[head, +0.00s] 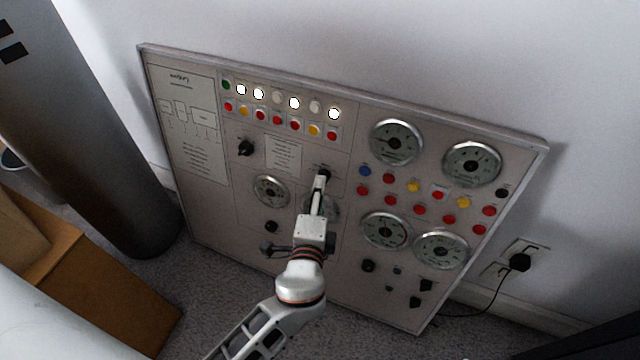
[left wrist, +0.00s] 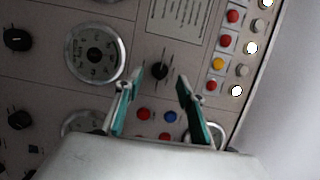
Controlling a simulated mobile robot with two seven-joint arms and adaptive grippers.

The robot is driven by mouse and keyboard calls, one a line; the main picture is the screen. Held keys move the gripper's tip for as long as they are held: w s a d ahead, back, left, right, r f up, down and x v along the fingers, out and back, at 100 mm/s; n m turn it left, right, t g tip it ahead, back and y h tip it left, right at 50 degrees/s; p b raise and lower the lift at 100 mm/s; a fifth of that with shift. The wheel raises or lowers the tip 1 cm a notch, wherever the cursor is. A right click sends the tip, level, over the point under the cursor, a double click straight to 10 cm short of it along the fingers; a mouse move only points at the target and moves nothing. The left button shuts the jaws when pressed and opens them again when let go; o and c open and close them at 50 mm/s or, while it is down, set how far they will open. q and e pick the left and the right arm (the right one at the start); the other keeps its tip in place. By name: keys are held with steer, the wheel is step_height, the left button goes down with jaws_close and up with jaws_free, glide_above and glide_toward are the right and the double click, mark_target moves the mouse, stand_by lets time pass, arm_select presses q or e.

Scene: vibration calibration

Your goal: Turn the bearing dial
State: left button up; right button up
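An upright grey control panel (head: 215,190) leans against the wall and carries several black knobs. I cannot read which one is the bearing dial. One black knob (head: 323,174) is at the upper middle of the panel, just beyond my left gripper (head: 319,186). In the left wrist view this knob (left wrist: 159,72) lies between the spread teal-padded fingertips of my left gripper (left wrist: 160,78). The gripper is open, with a gap on both sides of the knob. Another black knob (head: 245,148) is further left. My right gripper is not in view.
Round gauges (head: 396,141), coloured buttons and lit lamps (head: 294,103) surround the knobs. A dark cylinder (head: 120,150) and a cardboard box (head: 95,285) stand left. A plug (head: 519,262) and cable are at the right. Carpet shows in front.

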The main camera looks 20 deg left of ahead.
arm_select(q)
steer(key=v, duration=0.7)
steer(key=shift+s, duration=0.2)
steer(key=shift+d+r, duration=0.1)
steer(key=shift+r, duration=0.1)
